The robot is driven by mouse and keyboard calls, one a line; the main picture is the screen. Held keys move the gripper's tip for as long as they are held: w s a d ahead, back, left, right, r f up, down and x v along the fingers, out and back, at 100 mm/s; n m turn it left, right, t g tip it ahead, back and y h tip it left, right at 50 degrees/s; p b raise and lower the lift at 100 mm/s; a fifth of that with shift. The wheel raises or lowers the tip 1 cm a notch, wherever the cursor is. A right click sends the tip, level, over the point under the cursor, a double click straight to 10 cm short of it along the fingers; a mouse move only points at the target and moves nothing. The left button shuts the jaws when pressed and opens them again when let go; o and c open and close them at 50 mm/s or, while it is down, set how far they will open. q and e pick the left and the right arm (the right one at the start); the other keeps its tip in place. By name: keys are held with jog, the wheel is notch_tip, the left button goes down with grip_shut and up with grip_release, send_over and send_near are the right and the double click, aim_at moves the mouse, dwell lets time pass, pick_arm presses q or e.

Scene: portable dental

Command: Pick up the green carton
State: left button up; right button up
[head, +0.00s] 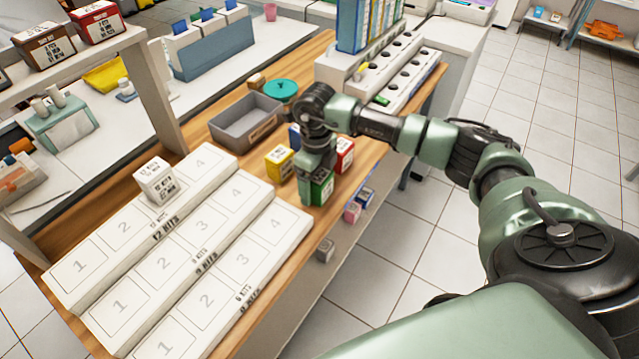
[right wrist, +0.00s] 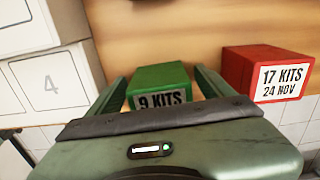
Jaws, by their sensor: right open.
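The green carton (head: 321,188) stands on the wooden table near its front edge. In the right wrist view the green carton (right wrist: 160,84) shows a white label reading 9 KITS and sits between the two fingers. My right gripper (head: 316,168) is above the carton, pointing down. In the right wrist view the right gripper (right wrist: 160,88) is open, one finger on each side of the carton. I cannot tell whether the fingers touch it. My left gripper is not in view.
A red carton (head: 345,153) stands close to the green one, with a yellow carton (head: 279,163) to the left. A grey bin (head: 240,124) lies behind. White stepped trays with numbered squares (head: 225,232) fill the left, holding a white carton (head: 155,181).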

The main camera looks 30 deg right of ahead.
jog(key=c, duration=1.5)
jog(key=shift+r, duration=0.15)
